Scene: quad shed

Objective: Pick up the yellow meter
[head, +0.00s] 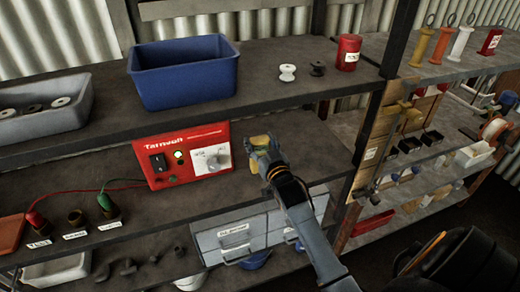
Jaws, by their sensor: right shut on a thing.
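The yellow meter (260,141) is on the middle shelf, just right of the red Tarnvolt box (182,156). Only a small yellow part of it shows; my gripper hides the rest. My right gripper (263,150) reaches in from the lower right and is shut on the yellow meter. I cannot tell whether the meter still touches the shelf. My left gripper is not in view.
A blue bin (183,82), white spool (287,73) and red can (348,54) stand on the shelf above. Red and green leads run left from the box to labelled terminals. A grey drawer case (246,236) sits below. The shelf right of the gripper is clear.

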